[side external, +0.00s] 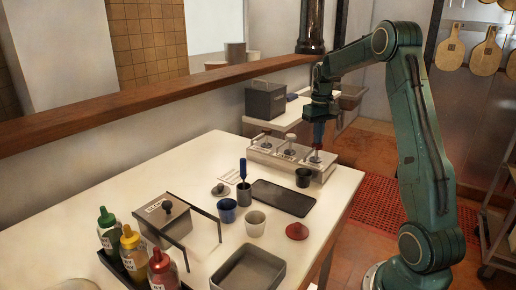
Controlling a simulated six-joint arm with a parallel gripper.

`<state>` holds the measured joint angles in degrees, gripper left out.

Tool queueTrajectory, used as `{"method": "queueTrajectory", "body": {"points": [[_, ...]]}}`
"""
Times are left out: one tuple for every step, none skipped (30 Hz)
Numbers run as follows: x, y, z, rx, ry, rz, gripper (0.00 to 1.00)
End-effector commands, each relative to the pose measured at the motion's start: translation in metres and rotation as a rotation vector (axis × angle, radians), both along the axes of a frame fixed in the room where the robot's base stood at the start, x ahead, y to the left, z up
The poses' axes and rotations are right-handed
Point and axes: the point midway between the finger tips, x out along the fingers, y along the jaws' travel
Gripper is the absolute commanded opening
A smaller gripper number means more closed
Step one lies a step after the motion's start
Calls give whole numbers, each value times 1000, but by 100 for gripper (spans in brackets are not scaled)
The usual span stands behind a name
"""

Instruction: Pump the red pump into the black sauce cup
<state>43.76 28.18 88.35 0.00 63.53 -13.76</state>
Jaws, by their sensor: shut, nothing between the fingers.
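A pump station (262,157) with several pumps in a row stands at the far right part of the white table. The rightmost pump (315,158) shows a small reddish part on top, and I take it as the red pump. My gripper (318,142) points down directly over that pump, shut and holding nothing. Its tips are at or just above the pump's top; I cannot tell whether they touch. The black sauce cup (303,178) stands upright in front of the station, below the rightmost pump. Its inside is too small to read.
A dark flat tray (283,198) lies near the cup. A dark box (266,101) stands behind.

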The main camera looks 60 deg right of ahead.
Motion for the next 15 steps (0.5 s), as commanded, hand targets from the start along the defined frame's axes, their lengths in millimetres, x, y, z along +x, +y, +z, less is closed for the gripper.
{"method": "queueTrajectory", "body": {"points": [[0, 0, 2, 0, 1, 0, 0], [0, 0, 4, 0, 0, 0, 0], [0, 0, 5, 0, 0, 0, 0], [0, 0, 7, 0, -1, 0, 0], [0, 0, 8, 0, -1, 0, 0], [0, 0, 10, 0, -1, 0, 0], [0, 0, 11, 0, 0, 0, 0], [0, 0, 12, 0, 0, 0, 0], [0, 0, 14, 0, -1, 0, 0], [0, 0, 15, 0, -1, 0, 0], [0, 0, 16, 0, -1, 0, 0], [0, 0, 17, 0, -1, 0, 0], [0, 0, 17, 0, -1, 0, 0], [0, 0, 18, 0, -1, 0, 0], [0, 0, 18, 0, -1, 0, 0]]}}
